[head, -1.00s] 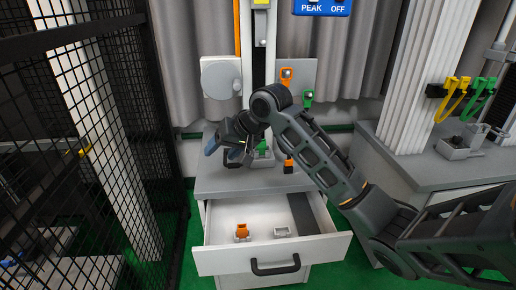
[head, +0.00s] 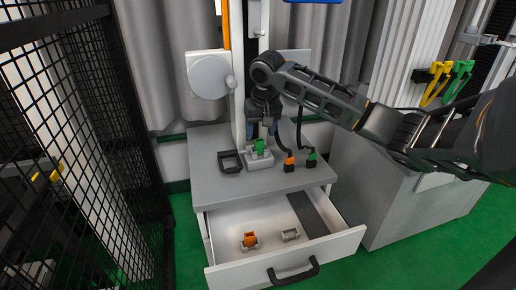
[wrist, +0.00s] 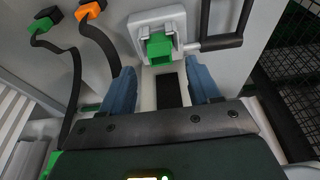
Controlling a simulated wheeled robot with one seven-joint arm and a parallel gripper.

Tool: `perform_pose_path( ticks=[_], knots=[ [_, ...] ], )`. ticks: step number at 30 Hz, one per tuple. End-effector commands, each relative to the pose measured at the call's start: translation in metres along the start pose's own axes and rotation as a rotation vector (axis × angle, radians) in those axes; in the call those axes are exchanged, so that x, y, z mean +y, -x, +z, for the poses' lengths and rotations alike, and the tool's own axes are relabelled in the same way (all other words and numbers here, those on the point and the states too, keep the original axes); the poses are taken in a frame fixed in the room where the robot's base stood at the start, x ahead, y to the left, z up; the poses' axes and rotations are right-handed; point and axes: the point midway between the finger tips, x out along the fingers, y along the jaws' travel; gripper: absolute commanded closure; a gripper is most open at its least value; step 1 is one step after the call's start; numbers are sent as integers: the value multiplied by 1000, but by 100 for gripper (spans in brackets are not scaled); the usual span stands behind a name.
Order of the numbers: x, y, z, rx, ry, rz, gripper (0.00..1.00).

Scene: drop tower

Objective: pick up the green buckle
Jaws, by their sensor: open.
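The green buckle (head: 260,147) sits in a small grey holder (head: 256,163) on top of the grey cabinet. In the wrist view the green buckle (wrist: 160,47) shows just beyond the fingertips, in its pale holder (wrist: 141,22). My gripper (head: 263,128) is above it in the head view. In the wrist view my gripper (wrist: 162,88) is open, its two blue fingers apart with nothing held between them. The buckle lies roughly in line with the gap between the fingers.
A black handle-like frame (head: 230,161) lies beside the holder. An orange connector (head: 289,163) and a green connector (head: 311,159) on black straps lie to the right. The open drawer (head: 225,224) below holds an orange buckle (head: 250,239) and an empty-looking holder (head: 290,235). Mesh fencing (head: 75,130) stands left.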

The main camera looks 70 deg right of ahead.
Motion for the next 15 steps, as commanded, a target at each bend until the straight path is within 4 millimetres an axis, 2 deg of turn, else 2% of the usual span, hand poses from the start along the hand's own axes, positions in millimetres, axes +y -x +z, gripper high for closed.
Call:
perform_pose_path(
  ticks=[3,6,15],
  knots=[
    [0,-19,2,-2,-1,2,38],
    [0,-28,2,-1,0,1,38],
    [-1,-32,1,1,0,-1,38]
  ],
)
